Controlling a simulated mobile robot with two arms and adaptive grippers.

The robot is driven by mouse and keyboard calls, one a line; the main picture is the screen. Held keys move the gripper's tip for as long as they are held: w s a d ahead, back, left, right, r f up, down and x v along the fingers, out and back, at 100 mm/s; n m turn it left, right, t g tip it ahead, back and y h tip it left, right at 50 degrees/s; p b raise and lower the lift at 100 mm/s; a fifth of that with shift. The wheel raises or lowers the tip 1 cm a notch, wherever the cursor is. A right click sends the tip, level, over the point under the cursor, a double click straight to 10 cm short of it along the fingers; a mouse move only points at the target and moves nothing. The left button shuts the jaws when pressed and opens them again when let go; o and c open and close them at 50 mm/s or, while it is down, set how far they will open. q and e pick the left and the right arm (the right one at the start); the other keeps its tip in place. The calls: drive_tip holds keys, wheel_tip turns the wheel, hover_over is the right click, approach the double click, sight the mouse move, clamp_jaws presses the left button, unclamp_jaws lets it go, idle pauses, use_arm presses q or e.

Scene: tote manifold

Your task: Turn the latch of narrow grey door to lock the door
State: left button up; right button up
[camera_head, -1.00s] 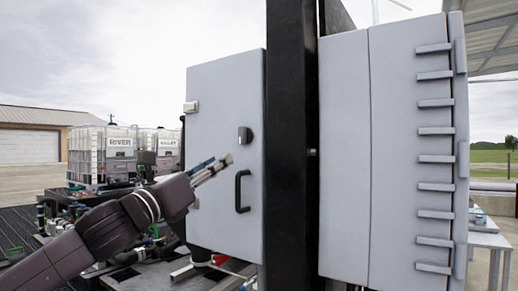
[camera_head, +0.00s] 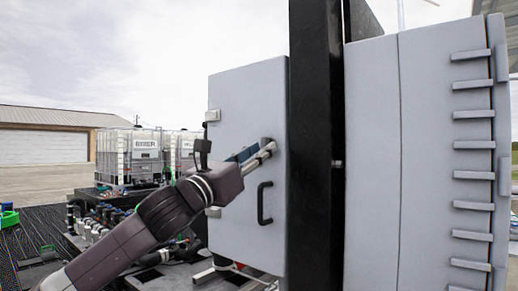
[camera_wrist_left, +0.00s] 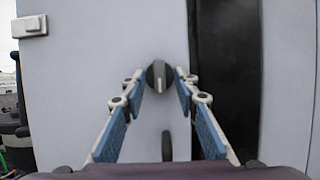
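The narrow grey door (camera_head: 240,98) is closed flat beside a black post. Its latch, a dark round knob with a grip bar (camera_wrist_left: 158,76), shows in the left wrist view, with the bar roughly upright. My left gripper (camera_head: 268,150) is at the latch; in the left wrist view its open fingers (camera_wrist_left: 159,74) stand on either side of the knob with small gaps. In the head view the fingers mostly hide the latch. A black pull handle (camera_head: 264,204) is on the door below the latch. My right gripper is not in view.
The black post (camera_head: 315,150) stands just right of the door. A wide grey cabinet (camera_head: 420,150) with ribs is beyond it. Metal hinges (camera_head: 212,115) are on the door's left edge. Caged tanks (camera_head: 140,158) and pipework lie behind at left.

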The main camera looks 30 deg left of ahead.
use_arm(q)
drive_tip(key=shift+c, duration=0.2)
clamp_jaws()
